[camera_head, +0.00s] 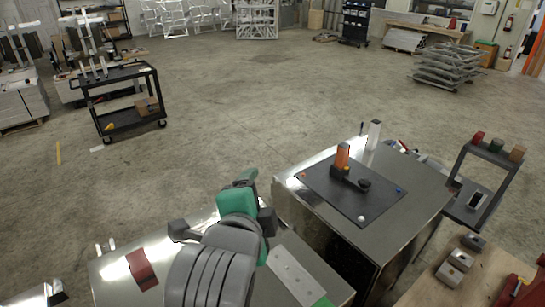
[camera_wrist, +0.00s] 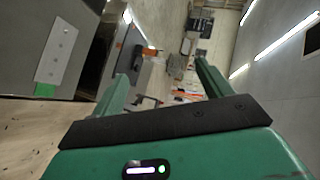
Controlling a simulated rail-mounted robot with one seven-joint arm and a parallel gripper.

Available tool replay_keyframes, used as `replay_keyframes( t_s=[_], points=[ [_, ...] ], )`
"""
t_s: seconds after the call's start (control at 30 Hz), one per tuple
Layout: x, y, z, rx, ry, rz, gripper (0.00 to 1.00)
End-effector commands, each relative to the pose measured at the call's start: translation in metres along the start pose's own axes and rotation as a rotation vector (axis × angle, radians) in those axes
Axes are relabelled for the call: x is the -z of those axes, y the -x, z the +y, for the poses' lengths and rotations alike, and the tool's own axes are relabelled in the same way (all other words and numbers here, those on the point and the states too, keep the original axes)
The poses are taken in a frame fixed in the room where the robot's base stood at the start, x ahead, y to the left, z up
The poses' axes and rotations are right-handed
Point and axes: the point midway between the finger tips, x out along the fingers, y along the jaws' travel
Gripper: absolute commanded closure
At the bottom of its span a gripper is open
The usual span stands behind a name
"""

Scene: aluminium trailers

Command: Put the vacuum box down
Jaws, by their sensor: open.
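My gripper (camera_wrist: 161,70) is open, with nothing between its two green fingers in the wrist view. In the head view my green and grey wrist (camera_head: 238,203) is above the far edge of the left metal bench (camera_head: 112,262), and the fingers are mostly hidden. No object can be named for certain as the vacuum box. An orange and black device (camera_head: 342,158) stands on the dark mat (camera_head: 322,195) of the right bench, apart from my gripper. A light plate with dark holes (camera_head: 290,268) and a green end lies on the left bench; it shows in the wrist view (camera_wrist: 58,48).
A red piece (camera_head: 142,268) lies on the left bench. A white upright block (camera_head: 373,135) stands at the right bench's far edge. A dark stand (camera_head: 487,150) with coloured pieces is at the right. A black cart (camera_head: 122,98) stands far left; the floor between is largely clear.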

Motion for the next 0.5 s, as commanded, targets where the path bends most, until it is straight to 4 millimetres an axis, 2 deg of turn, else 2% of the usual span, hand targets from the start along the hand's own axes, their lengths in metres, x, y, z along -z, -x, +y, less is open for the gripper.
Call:
replay_keyframes(
  t_s=[0.03, 0.07, 0.1, 0.2, 0.3, 0.4, 0.5],
  points=[
    [0.039, 0.026, -0.027, 0.156, 0.193, 0.083, 0.22],
    [0.055, 0.045, -0.044, 0.251, 0.326, 0.139, 0.22],
    [0.072, 0.073, -0.064, 0.36, 0.494, 0.223, 0.22],
    [0.095, 0.143, -0.096, 0.559, 0.839, 0.446, 0.22],
    [0.102, 0.196, -0.111, 0.666, 1.056, 0.63, 0.22],
    [0.103, 0.224, -0.116, 0.711, 1.16, 0.735, 0.22],
    [0.103, 0.232, -0.117, 0.722, 1.188, 0.766, 0.22]
  ],
)
